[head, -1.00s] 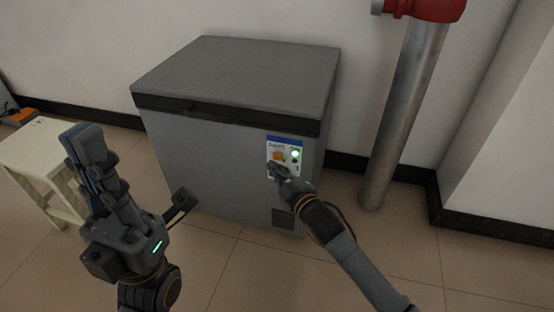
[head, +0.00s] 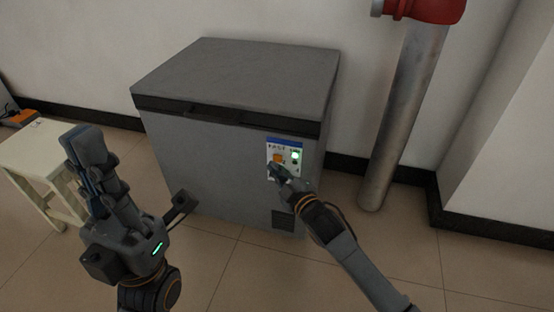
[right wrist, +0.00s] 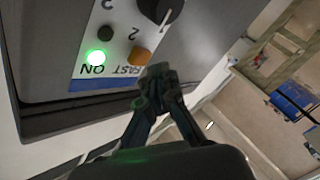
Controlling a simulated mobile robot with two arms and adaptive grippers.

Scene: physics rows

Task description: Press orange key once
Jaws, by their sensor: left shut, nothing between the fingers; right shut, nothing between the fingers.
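The orange key (head: 279,158) is on a small white and blue control panel (head: 271,142) on the front of a grey chest freezer (head: 215,155). In the right wrist view the orange key (right wrist: 139,55) shows beside the fingertips. A lit green light (head: 295,156) sits to its right in the head view. My right gripper (head: 275,171) is shut and empty, its tips just below the orange key. In the right wrist view the tips (right wrist: 157,72) are close to the key; whether they touch it I cannot tell. My left gripper (head: 82,142) is shut and empty, raised left of the freezer.
A dark knob (right wrist: 160,8) is on the panel near the fingertips. A cream stool (head: 35,150) stands at the left. A metal pipe with a red top (head: 405,115) stands right of the freezer. The floor in front is clear.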

